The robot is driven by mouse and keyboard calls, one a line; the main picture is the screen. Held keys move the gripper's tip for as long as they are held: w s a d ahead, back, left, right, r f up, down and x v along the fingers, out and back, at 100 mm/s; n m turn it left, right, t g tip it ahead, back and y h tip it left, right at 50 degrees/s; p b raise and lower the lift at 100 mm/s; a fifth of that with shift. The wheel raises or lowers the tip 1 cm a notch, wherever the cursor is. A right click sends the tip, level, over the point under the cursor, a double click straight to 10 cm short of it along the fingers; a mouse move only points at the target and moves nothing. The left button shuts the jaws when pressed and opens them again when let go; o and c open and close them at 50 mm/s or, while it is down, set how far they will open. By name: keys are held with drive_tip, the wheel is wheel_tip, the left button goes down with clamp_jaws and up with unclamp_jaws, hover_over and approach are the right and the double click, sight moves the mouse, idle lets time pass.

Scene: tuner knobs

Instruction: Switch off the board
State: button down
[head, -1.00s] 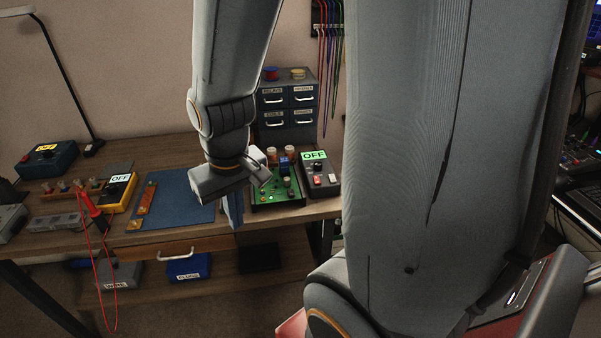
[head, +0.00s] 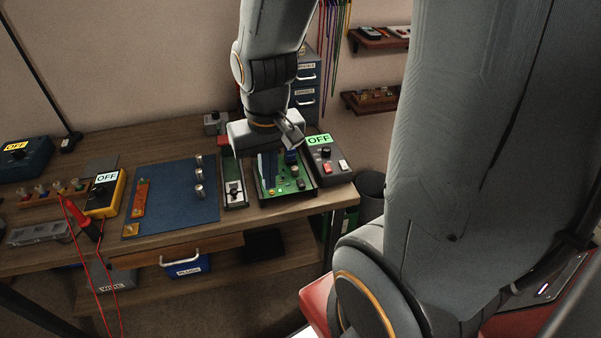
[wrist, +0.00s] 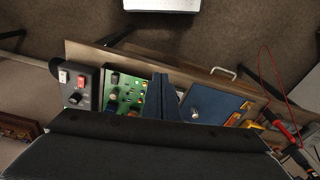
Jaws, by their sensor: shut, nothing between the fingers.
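A green circuit board (head: 287,189) in a dark tray stands near the bench's front edge, with a small green light showing. Right of it is a dark control box (head: 335,176) with a black knob, a red switch, a white switch and a green "OFF" label (head: 319,140). My gripper (head: 267,165) is shut and empty, its dark blue fingers pointing down over the board's left part. I cannot tell if they touch it. In the wrist view the fingers (wrist: 160,88) cover part of the board's side, and the control box (wrist: 78,87) is at left.
Left of the board are a narrow panel with a switch (head: 234,190) and a blue mat (head: 170,205) with several silver knobs. A yellow meter (head: 104,194) marked "OFF" and red leads lie farther left. Drawers (head: 306,90) and hanging cables stand behind.

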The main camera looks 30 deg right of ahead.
drive_tip(key=w+d+r+m+g, duration=0.1)
drive_tip(key=w+d+m+g, duration=0.1)
drive_tip(key=w+d+m, duration=0.7)
drive_tip(key=r+m, duration=0.1)
drive_tip(key=m, duration=0.9)
hover_over(302, 184)
drive_tip(key=w, duration=0.2)
drive_tip(key=shift+w+d+r+m+g+b, duration=0.15)
drive_tip(key=shift+d+r+m+g+b, duration=0.15)
drive_tip(key=shift+m+g+b, duration=0.1)
drive_tip(key=shift+f, duration=0.1)
drive_tip(key=f+p, duration=0.1)
drive_tip(key=f, duration=0.3)
drive_tip(key=s+f+p, duration=0.1)
drive_tip(key=f, duration=0.4)
drive_tip(key=s+f+p, duration=0.1)
drive_tip(key=f+p, duration=0.1)
drive_tip(key=f, duration=0.3)
drive_tip(key=shift+a, duration=0.3)
